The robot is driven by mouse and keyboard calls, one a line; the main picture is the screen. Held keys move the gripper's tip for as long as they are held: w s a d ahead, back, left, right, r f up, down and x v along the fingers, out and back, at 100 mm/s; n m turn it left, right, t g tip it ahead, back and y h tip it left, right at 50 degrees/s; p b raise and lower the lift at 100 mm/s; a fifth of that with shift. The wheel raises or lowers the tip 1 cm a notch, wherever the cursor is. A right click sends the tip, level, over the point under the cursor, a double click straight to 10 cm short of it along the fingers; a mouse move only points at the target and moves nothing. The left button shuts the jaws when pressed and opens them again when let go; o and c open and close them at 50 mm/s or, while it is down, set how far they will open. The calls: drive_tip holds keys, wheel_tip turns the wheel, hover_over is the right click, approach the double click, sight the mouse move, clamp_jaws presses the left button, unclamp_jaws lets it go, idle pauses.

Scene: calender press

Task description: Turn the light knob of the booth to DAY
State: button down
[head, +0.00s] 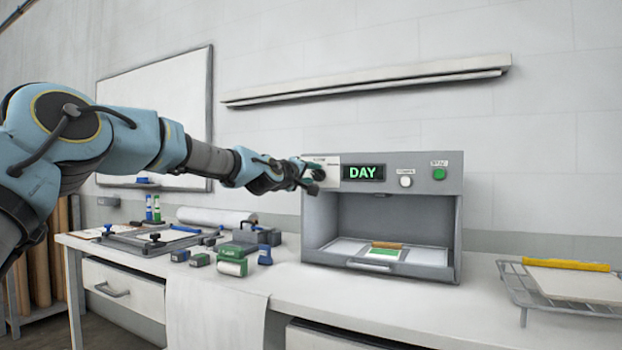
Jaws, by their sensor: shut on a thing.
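The grey booth (455,215) stands on the white bench with its front open. Its display (363,173) reads DAY in green letters. My gripper (314,176) is at the upper left of the booth's front panel, over the white label plate (331,159), and is shut on the light knob there. The knob itself is hidden behind my gripper, so its pointer cannot be read. A white button (405,181) and a green button (438,174) sit further right on the same panel. Inside the booth lie pale sheets with a green patch (383,252) and a brown strip.
Green and blue blocks (232,262) and a frame (150,238) lie on the bench left of the booth. A wire rack (512,290) with a pad and a yellow bar stands at the right. The bench (400,300) in front of the booth is clear.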

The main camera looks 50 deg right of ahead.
drive_tip(key=shift+f, duration=0.1)
idle(0.4)
drive_tip(key=shift+c, duration=2.1)
unclamp_jaws()
drive_tip(key=b+v, duration=0.3)
drive_tip(key=v, duration=0.7)
drive_tip(key=shift+a+b, duration=0.35)
drive_tip(key=shift+b, duration=0.05)
drive_tip(key=shift+s, duration=0.1)
